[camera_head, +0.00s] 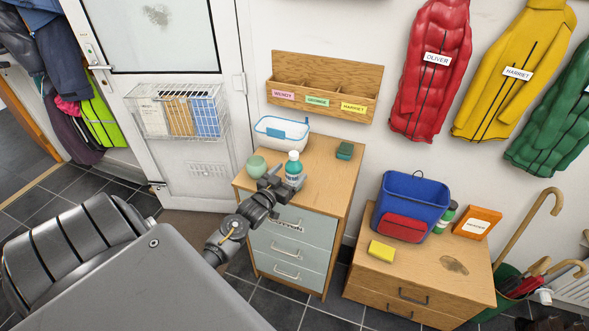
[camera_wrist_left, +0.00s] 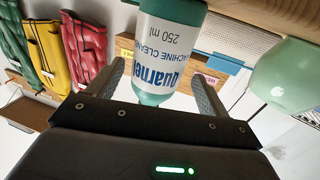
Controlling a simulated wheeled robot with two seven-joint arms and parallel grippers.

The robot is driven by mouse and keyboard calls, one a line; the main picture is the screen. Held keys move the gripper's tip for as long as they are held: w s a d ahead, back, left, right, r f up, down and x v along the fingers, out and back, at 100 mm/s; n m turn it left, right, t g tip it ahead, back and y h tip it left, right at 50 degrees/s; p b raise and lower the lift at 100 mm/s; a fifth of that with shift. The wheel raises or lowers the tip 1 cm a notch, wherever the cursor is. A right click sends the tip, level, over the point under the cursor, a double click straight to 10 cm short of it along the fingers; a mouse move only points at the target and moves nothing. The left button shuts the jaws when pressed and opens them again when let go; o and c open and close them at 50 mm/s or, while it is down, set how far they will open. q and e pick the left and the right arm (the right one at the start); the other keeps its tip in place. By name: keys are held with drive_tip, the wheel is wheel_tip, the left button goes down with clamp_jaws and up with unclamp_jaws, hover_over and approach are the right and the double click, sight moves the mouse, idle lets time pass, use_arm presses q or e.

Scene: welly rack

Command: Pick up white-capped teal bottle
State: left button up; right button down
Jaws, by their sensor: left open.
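The white-capped teal bottle (camera_head: 294,170) stands upright on the grey-fronted cabinet (camera_head: 318,170). My left gripper (camera_head: 272,182) is open at the bottle's near left side. In the left wrist view, which is upside down, the bottle (camera_wrist_left: 170,45) shows its white label with blue lettering between the two spread fingers of my left gripper (camera_wrist_left: 158,72). My right gripper is not in view.
A green cup (camera_head: 256,166) stands just left of the bottle; a blue-rimmed white basket (camera_head: 282,132) is behind. A dark green block (camera_head: 344,151) lies at the cabinet's back right. A lower cabinet at right holds a blue bucket (camera_head: 411,200), yellow sponge (camera_head: 382,251) and orange box (camera_head: 477,223).

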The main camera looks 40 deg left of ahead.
use_arm(q)
drive_tip(key=w+p, duration=0.1)
drive_tip(key=w, duration=0.3)
drive_tip(key=shift+w+f, duration=0.15)
drive_tip(key=shift+f, duration=0.05)
drive_tip(key=shift+a, duration=0.1)
drive_tip(key=shift+c, duration=0.3)
drive_tip(key=shift+r, duration=0.1)
drive_tip(key=c, duration=1.2)
